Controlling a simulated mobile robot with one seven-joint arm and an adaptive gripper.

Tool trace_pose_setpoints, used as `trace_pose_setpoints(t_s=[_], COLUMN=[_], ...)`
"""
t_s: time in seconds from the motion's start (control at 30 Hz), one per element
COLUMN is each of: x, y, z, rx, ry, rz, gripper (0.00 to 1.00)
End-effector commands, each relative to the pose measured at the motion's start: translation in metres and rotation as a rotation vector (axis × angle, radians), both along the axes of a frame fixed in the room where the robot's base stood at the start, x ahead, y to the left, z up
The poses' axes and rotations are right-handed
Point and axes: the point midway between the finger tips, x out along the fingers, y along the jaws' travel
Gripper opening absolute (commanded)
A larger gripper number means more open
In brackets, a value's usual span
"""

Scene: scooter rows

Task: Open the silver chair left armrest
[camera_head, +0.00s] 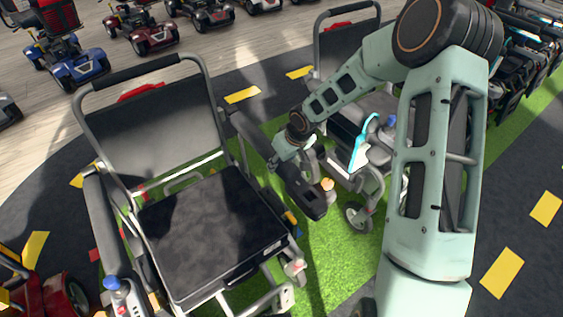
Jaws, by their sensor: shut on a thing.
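The silver chair has a tubular frame, a black backrest (160,130) and a black seat (210,235), and its seat front faces me. Its armrest on the picture's right (306,196), the chair's own left, is a long dark pad sloping down toward the lower right beside the seat. The other armrest (100,220) is on the picture's left. My gripper (279,160) reaches in from the right and is shut on the picture-right armrest around its middle. The fingertips are small and partly hidden against the dark pad, so the exact contact is unclear.
A second wheeled chair (345,50) stands behind my arm, close to the right of the silver chair. A blue scooter (75,62) and red scooters (143,32) stand at the back. A red vehicle (45,295) is at lower left. Green floor (335,270) is open between the chairs.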

Motion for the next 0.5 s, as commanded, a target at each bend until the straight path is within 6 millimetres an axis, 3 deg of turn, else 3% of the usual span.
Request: trace_pose_setpoints(t_s=[0.27,0.5], x=[0.000,0.003], y=[0.001,0.003], z=[0.021,0.055], rx=[-0.025,-0.075], ry=[0.036,0.111], rz=[0.000,0.002], gripper=[0.00,0.00])
